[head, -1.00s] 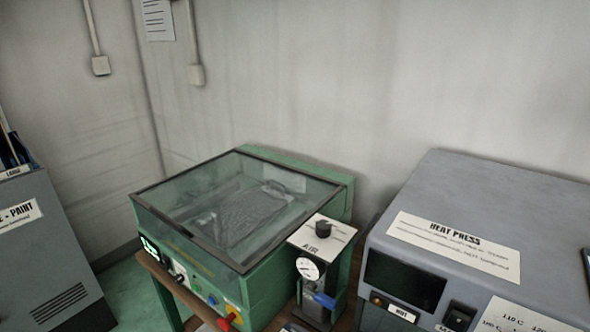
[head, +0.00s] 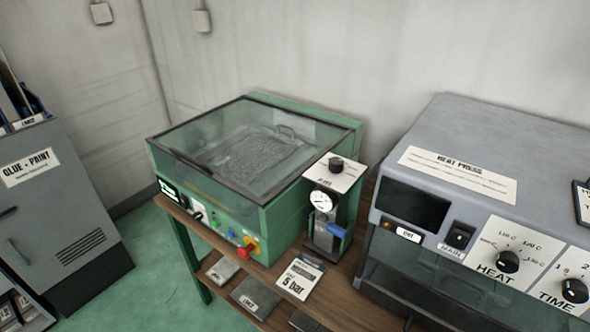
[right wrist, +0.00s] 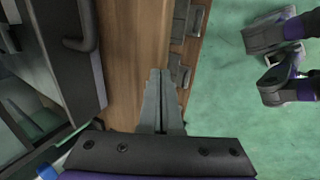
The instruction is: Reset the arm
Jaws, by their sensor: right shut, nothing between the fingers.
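My right gripper (right wrist: 160,76) is in the right wrist view with its two grey fingers together and nothing between them. It is over the brown wooden bench top (right wrist: 135,55), beside a dark grey machine front with a handle (right wrist: 85,28). How high it is above the bench is hard to tell. Neither gripper shows in the head view.
A green machine with a clear lid (head: 250,150), an air regulator (head: 330,205) and a grey heat press (head: 480,140) stand on the bench. A glue and paint cabinet (head: 60,215) stands at the left. Green floor (head: 165,265) lies between.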

